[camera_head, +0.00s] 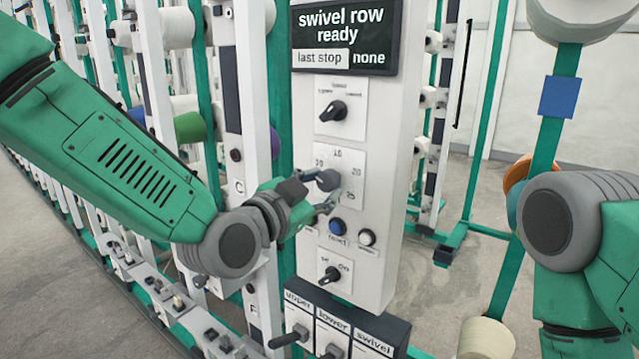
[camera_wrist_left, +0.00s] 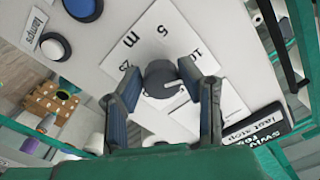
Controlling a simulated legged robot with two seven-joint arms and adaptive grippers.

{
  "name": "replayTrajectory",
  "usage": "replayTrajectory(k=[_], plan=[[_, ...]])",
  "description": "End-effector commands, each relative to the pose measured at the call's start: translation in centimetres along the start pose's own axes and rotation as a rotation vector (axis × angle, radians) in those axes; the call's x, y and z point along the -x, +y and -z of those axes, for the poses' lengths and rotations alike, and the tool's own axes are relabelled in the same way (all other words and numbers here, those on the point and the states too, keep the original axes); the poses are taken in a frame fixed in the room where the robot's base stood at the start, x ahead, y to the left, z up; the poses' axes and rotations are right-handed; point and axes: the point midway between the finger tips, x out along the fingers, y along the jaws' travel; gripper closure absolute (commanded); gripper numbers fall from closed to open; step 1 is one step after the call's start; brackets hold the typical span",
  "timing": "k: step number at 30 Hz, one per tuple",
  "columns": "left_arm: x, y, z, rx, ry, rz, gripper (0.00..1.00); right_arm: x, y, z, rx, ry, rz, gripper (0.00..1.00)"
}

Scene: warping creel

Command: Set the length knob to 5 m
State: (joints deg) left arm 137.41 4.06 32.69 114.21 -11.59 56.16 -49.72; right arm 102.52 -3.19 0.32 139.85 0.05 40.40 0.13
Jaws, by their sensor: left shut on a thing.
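The length knob (camera_head: 328,180) is a dark round knob on a white dial plate (camera_head: 354,163) with numbers around it, on the white control panel. My left gripper (camera_head: 327,192) reaches it from the left and is shut on it. In the left wrist view the two fingers (camera_wrist_left: 165,88) stand on either side of the knob (camera_wrist_left: 160,77). Labels 5, m and 25 show on the plate (camera_wrist_left: 150,48), upside down. My right gripper is out of view.
Another knob (camera_head: 333,110) sits above, below the screen (camera_head: 345,38) reading "swivel row ready". Below are a blue button (camera_head: 337,227), a white button (camera_head: 367,237) and a lower knob (camera_head: 330,274). Labelled switches (camera_head: 332,330) project at the bottom. Yarn racks stand left.

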Motion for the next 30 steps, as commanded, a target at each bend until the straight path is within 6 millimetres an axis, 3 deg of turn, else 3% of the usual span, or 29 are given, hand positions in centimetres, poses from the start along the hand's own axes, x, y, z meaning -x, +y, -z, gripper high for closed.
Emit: replayTrajectory(k=[1,14,30], plan=[[-0.2,-0.9,0.3,0.000,0.007,0.022,0.96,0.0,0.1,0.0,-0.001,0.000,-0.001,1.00],[-0.4,-1.0,0.5,0.119,0.012,0.019,0.96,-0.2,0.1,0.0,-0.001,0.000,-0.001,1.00],[-0.4,-1.2,0.6,0.605,0.000,0.007,0.96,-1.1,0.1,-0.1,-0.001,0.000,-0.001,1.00]])
